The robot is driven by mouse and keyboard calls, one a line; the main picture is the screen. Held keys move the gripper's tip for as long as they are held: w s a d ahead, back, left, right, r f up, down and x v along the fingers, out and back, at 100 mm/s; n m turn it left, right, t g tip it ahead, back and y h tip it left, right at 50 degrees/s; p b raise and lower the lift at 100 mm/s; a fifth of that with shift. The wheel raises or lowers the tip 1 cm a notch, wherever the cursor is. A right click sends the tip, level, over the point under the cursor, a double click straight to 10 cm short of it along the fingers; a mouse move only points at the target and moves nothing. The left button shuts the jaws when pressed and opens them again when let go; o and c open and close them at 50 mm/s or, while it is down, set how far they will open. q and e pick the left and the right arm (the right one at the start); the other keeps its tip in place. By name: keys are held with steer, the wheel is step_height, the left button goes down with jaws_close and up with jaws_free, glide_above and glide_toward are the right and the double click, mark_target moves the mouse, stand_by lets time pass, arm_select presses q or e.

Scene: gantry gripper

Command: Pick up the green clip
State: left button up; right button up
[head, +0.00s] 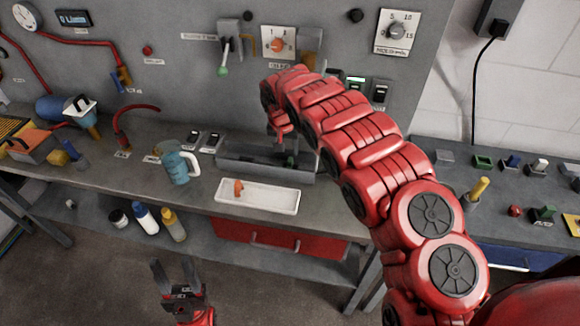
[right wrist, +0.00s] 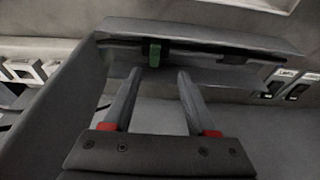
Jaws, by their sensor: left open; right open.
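The green clip (right wrist: 152,52) sits on a dark bar inside a grey trough in the right wrist view. A small part of it shows in the head view (head: 291,160), beside my right arm. My right gripper (right wrist: 160,72) is open and empty, its two fingertips just short of the clip and roughly either side of it. I cannot tell the exact depth gap. In the head view the right gripper is mostly hidden behind its own arm. My left gripper (head: 173,270) is open and empty, low in front of the bench.
The grey trough (head: 240,166) stands at the back of the bench against the panel. A white tray (head: 270,197) with an orange piece lies in front of it. A blue jug (head: 178,165) stands to the left. Another dark piece (right wrist: 235,58) is on the bar.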

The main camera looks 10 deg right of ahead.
mark_target(290, 160)
steer(key=shift+x, duration=0.75)
steer(key=shift+d+f+p, duration=0.2)
steer(key=shift+f+p, duration=0.1)
steer(key=shift+p, duration=0.1)
steer(key=x, duration=0.1)
steer(key=p+x, duration=0.1)
steer(key=x, duration=0.1)
steer(key=shift+s+f, duration=0.15)
steer(key=shift+s, duration=0.15)
steer(key=shift+w+f, duration=0.15)
steer(key=shift+f, duration=0.1)
steer(key=shift+d+f+p, duration=0.25)
steer(key=shift+f+p, duration=0.05)
steer(key=shift+f, duration=0.2)
jaws_close()
